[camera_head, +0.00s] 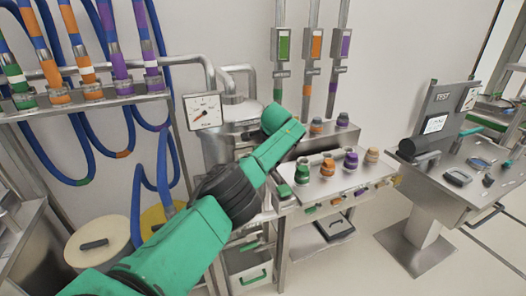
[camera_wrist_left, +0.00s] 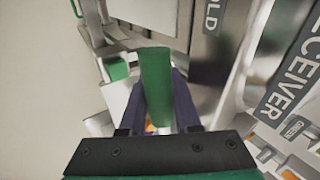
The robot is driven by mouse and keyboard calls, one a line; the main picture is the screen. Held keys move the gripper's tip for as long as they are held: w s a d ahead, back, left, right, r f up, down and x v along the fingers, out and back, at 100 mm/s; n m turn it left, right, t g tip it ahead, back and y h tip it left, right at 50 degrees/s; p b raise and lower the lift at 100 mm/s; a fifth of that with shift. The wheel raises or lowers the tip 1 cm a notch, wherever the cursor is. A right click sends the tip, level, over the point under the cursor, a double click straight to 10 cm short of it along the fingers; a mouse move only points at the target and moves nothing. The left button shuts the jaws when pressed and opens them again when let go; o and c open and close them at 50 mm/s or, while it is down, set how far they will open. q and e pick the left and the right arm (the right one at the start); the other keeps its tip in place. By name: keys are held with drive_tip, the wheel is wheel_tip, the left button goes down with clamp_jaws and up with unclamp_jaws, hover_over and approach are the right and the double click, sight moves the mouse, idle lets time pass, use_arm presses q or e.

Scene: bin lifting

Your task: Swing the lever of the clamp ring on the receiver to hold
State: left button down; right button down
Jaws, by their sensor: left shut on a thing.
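In the left wrist view a green lever grip (camera_wrist_left: 156,75) stands between the two dark fingers of my left gripper (camera_wrist_left: 159,100), which is shut on it. A steel surface with the letters "OLD" (camera_wrist_left: 211,18) is just right of the grip. A plate marked "RECEIVER" (camera_wrist_left: 293,80) is further right. The clamp ring itself cannot be made out. In the head view a steel vessel (camera_head: 217,147), perhaps the receiver, stands behind my green left arm; the arm hides my gripper and the lever there. My right gripper is not in view.
A steel bench (camera_head: 330,185) with several coloured-collar fittings stands right of my arm. A gauge (camera_head: 205,111) and blue hoses (camera_head: 88,135) are on the left, above two lidded drums. A test stand (camera_head: 440,125) is at the right, with clear floor before it.

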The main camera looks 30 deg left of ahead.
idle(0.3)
use_arm(q)
drive_tip(key=c, duration=0.6)
unclamp_jaws()
drive_tip(key=shift+a, duration=0.1)
